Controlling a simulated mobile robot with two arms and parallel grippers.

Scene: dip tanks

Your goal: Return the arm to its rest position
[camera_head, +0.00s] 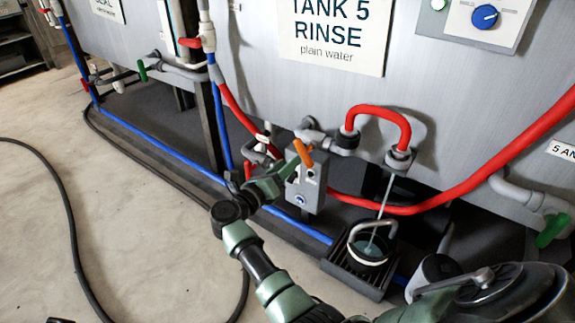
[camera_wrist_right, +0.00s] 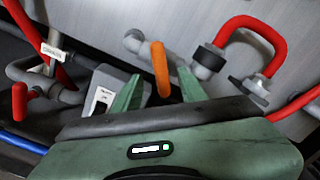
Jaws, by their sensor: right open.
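My right gripper (camera_head: 283,178) is open close to the valve's orange lever (camera_head: 304,152). In the right wrist view, the lever (camera_wrist_right: 160,68) shows between the two green fingertips of the gripper (camera_wrist_right: 158,88), with a visible gap on each side. Whether it sits in depth between the fingers or just beyond them I cannot tell. My right arm (camera_head: 262,268) is stretched out low toward the tank front. A thin stream (camera_head: 385,198) runs from the red hose's outlet into a bucket (camera_head: 371,248) with a pale handle. My left gripper is not in view.
The bucket stands on a dark grated tray (camera_head: 352,277). A grey box (camera_head: 307,187) sits below the lever. A red hose (camera_head: 460,190) and a blue pipe (camera_head: 150,142) run along the tank (camera_head: 250,85). A black cable (camera_head: 62,200) lies on the otherwise clear floor (camera_head: 130,240) at left.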

